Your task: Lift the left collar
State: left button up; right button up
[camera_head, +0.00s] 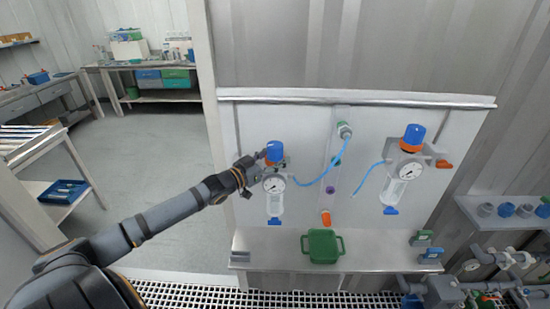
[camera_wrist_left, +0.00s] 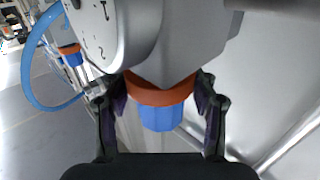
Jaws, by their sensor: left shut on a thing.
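The left vessel has a blue cap (camera_head: 274,149), a round gauge (camera_head: 274,184) and a clear bowl (camera_head: 275,205) on the wall panel. Its orange collar (camera_wrist_left: 160,92) shows in the left wrist view between the grey body and the blue cap, which appears upside down there. My left gripper (camera_head: 262,162) reaches in from the left at collar height, and in the wrist view its fingers (camera_wrist_left: 160,98) are shut on the collar, one on each side. In the head view the gripper partly hides the collar. My right gripper is not in view.
A second vessel with a blue cap (camera_head: 414,133) and gauge (camera_head: 410,170) hangs to the right. A blue hose (camera_head: 325,174) runs from the left vessel to a central fitting (camera_head: 344,130). Pipes fill the lower right.

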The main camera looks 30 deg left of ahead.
pick_arm(q)
jog(key=shift+r+p, duration=0.8)
jog(key=o, duration=1.7)
jog(key=shift+f, duration=0.1)
jog(key=shift+f, duration=0.1)
